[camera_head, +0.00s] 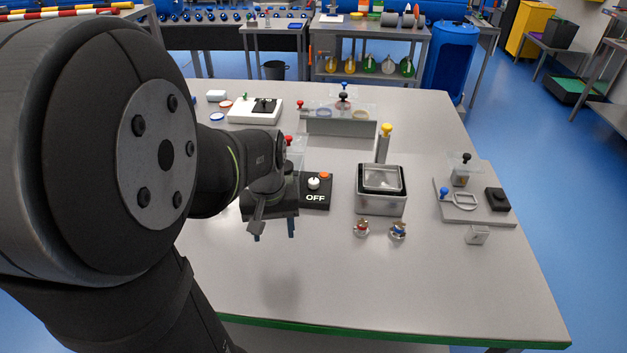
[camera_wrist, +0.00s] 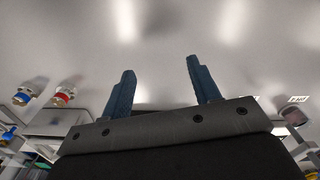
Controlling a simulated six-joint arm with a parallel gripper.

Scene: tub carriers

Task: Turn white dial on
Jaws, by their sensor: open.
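The white dial (camera_head: 314,183) sits on a black box (camera_head: 316,203) marked OFF, with an orange button (camera_head: 324,174) behind it, near the middle of the table in the head view. My gripper (camera_head: 273,230) is left of the box and nearer the front edge, above the bare tabletop with its fingers pointing down. In the wrist view my gripper (camera_wrist: 160,68) has its two blue fingers wide apart with nothing between them. I cannot make out the dial in the wrist view.
A metal tub (camera_head: 381,208) stands right of the box, with red (camera_head: 360,229) and blue (camera_head: 398,231) valve-like parts in front. A board with fittings (camera_head: 470,217) lies farther right. A grey block (camera_head: 340,127) stands behind. The front table (camera_head: 400,300) is clear.

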